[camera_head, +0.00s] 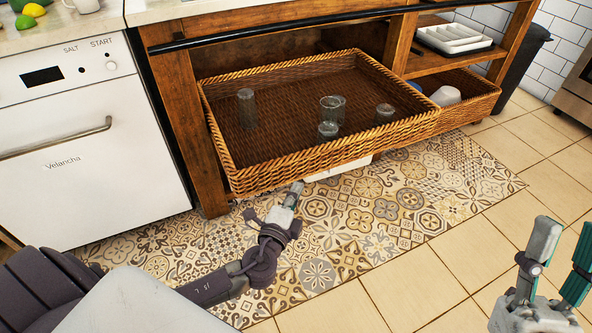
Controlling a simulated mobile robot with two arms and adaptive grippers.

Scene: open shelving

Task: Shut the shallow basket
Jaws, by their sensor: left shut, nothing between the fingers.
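The shallow basket (290,178) is a wide brown wicker drawer, pulled well out of the wooden shelving unit. It holds several clear glasses (332,108). My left gripper (296,190) is shut and empty, just below the basket's front wall. I cannot tell whether its tip touches the wicker. My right gripper (558,250) is at the lower right, well away from the basket, with its fingers apart and nothing between them.
A second wicker basket (470,110) with white dishes sits to the right. A white tray (454,38) lies on the shelf above it. A white dishwasher (90,150) stands left. Something white is on the floor below the shallow basket. The patterned mat (400,200) in front is clear.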

